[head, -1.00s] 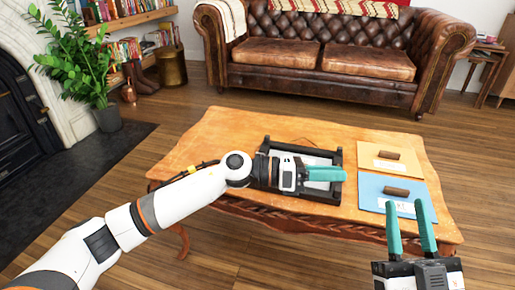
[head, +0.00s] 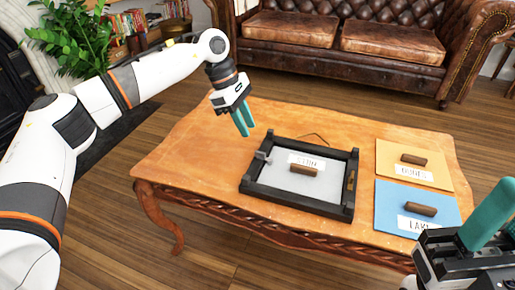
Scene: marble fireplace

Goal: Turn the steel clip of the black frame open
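The black frame (head: 348,198) lies flat on the wooden table, with a grey-white panel, a white label and a brown block (head: 304,170) inside it. A small steel clip (head: 264,157) sits at its left side, near the upper left corner. A brown piece (head: 351,181) sits on the right side. My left gripper (head: 246,131) is above the table, up and left of the frame and apart from it. Its two teal fingers point down, slightly apart and empty. My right gripper (head: 490,216) is at the lower right, partly cut off; its finger gap is not clear.
An orange sheet (head: 438,178) and a blue sheet (head: 387,218), each with a brown block and label, lie right of the frame. The table (head: 190,150) is bare on the left. A leather sofa (head: 390,65) stands behind.

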